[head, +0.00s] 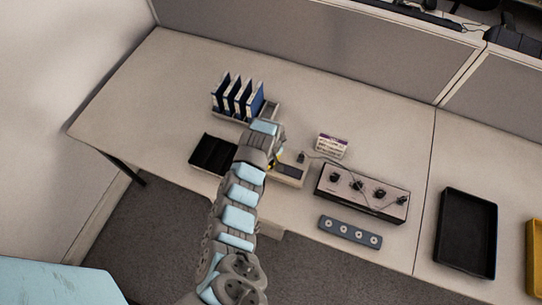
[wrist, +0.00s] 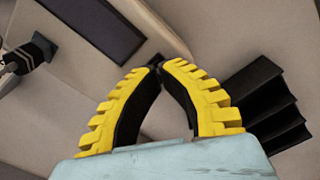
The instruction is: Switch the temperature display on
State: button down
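A beige device with a dark rectangular screen, apparently the temperature display (head: 290,171), lies on the table, partly hidden by my arm in the head view. In the wrist view the display (wrist: 92,24) is at the upper left, and its screen looks dark with no digits visible. My gripper (wrist: 156,64) has two yellow fingers with black pads. Their tips meet with nothing visible between them, and they appear over or close to the device's edge. I cannot tell whether they touch it. In the head view my gripper (head: 274,163) is mostly hidden behind my arm. I cannot make out a switch.
A black ridged tray (head: 210,152) is left of my gripper. A rack of blue-and-white folders (head: 238,97) stands behind. To the right are a small purple-and-white box (head: 332,146), a panel with black knobs and cables (head: 362,191), a grey strip (head: 349,231) and a black tray (head: 467,235). The table's left is clear.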

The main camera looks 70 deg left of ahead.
jog(key=shift+f, duration=0.5)
dwell(0.3)
jog(key=shift+r+p, duration=3.5)
jog(key=shift+r, duration=0.1)
